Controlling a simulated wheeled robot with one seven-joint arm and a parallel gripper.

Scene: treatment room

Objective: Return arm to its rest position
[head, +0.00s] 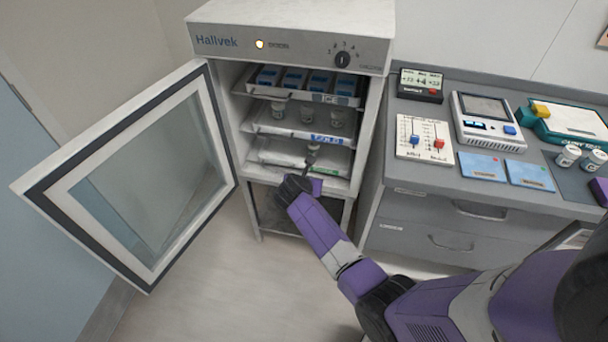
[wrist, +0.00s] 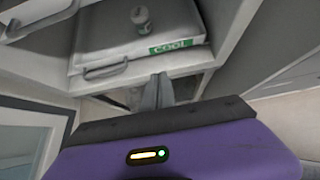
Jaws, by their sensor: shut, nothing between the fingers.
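My gripper (head: 310,158) is at the end of my purple arm, at the front of the lowest shelf of the open fridge (head: 219,40). In the wrist view the gripper's fingers (wrist: 161,90) are together and empty, just below and in front of a shelf tray (wrist: 115,69) with a green "COOL" label. A small vial (wrist: 139,18) stands on that tray. I cannot tell whether the fingers touch the tray edge.
The fridge door (head: 135,180) stands wide open to the left. Upper shelves hold blue packs (head: 293,78) and several vials (head: 306,112). A grey counter (head: 440,180) at the right carries devices, blue packets (head: 482,166) and vials (head: 568,155). The floor (head: 220,290) in front is clear.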

